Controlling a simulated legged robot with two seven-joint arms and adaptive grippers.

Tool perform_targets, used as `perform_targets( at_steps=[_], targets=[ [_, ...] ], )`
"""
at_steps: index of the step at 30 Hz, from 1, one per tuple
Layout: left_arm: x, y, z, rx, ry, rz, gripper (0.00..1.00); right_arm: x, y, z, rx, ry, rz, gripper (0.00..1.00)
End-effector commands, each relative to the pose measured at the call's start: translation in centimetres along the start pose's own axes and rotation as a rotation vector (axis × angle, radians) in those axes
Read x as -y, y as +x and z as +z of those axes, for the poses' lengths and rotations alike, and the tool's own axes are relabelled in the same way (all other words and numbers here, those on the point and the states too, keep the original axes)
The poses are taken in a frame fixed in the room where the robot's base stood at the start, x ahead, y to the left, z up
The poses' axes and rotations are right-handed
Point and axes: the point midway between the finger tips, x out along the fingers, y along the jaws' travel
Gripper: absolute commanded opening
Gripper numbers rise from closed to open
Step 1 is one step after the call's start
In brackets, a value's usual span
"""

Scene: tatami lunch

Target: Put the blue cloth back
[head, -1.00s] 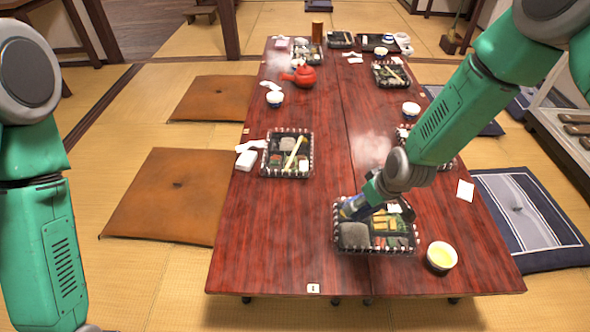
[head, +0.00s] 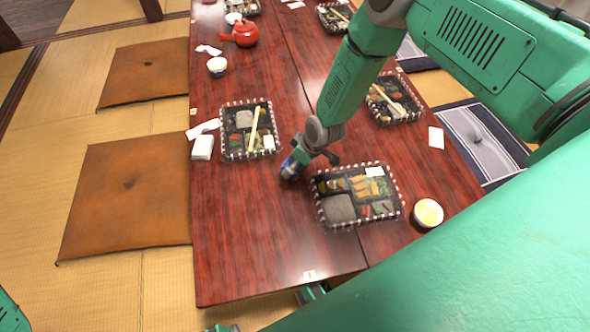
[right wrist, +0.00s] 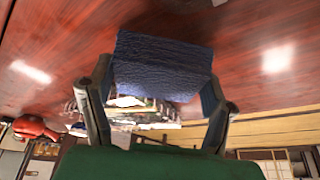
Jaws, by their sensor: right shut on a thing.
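The blue cloth (head: 290,170) is a small dark-blue folded piece in my right gripper (head: 296,160). In the head view it is over the table, just left of the near bento box (head: 340,208). The right wrist view shows the cloth (right wrist: 163,62) spanning between the two fingers of the right gripper (right wrist: 160,85), with red-brown wood behind it. I cannot tell whether the cloth touches the tabletop.
The red wooden table (head: 245,265) is bare in its near-left part. Another bento box (head: 248,130) lies left, beside a white napkin (head: 202,147). A tea cup (head: 428,213) stands right of the near box. A red teapot (head: 242,33) stands farther back.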

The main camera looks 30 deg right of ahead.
Motion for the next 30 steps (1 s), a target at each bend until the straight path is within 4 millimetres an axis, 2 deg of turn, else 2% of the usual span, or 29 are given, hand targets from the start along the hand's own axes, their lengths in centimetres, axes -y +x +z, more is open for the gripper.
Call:
perform_targets(
  at_steps=[7,14,15,16,25,30],
  targets=[
    [0.0,1.5,0.1,-0.001,-0.001,-0.001,0.4,-0.2,3.2,1.5,0.0,0.004,-0.004,0.36],
    [0.0,1.4,0.0,-0.001,-0.001,0.0,0.4,-0.2,3.3,1.5,-0.001,0.004,-0.004,0.36],
    [0.0,1.4,0.0,-0.001,0.0,0.0,0.4,-0.2,3.3,1.5,-0.001,0.003,-0.003,0.86],
    [0.0,1.4,0.0,-0.001,0.0,0.0,0.4,-0.2,3.3,1.5,-0.001,0.003,-0.003,0.93],
    [0.0,1.3,0.0,-0.001,-0.001,0.0,0.4,-0.1,3.1,1.4,0.0,0.002,-0.002,0.93],
    [0.0,0.3,0.0,-0.001,-0.001,-0.001,0.4,-0.2,1.0,1.4,0.0,0.003,-0.003,0.93]
  ],
)
